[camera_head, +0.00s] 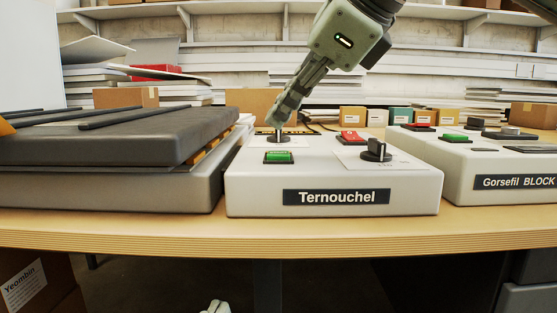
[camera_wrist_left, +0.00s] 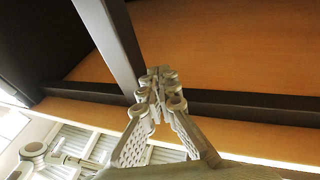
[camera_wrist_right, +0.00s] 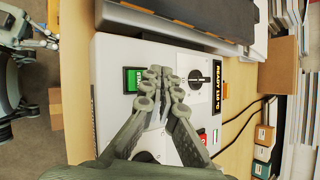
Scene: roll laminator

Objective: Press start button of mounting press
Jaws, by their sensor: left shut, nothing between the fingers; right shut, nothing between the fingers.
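The control box labelled Ternouchel (camera_head: 335,175) stands on the table beside a dark, flat press (camera_head: 110,143). Its green button (camera_head: 279,157) is at the front left; in the right wrist view the green button (camera_wrist_right: 133,80) is marked START. My right gripper (camera_head: 278,121) is shut and empty, pointing down over the box behind the button. In the right wrist view its fingertips (camera_wrist_right: 160,73) appear between the button and a black knob (camera_wrist_right: 197,77). Contact with the button is not visible. My left gripper (camera_wrist_left: 160,72) is shut and empty, facing the table's underside.
The box also carries a red switch (camera_head: 351,137), a front black knob (camera_head: 376,150) and a READY display (camera_wrist_right: 217,80). A second box, Gorsefil BLOCK (camera_head: 500,181), stands right, with its own green button (camera_head: 455,138). Dark beams (camera_wrist_left: 230,103) run under the table near my left gripper.

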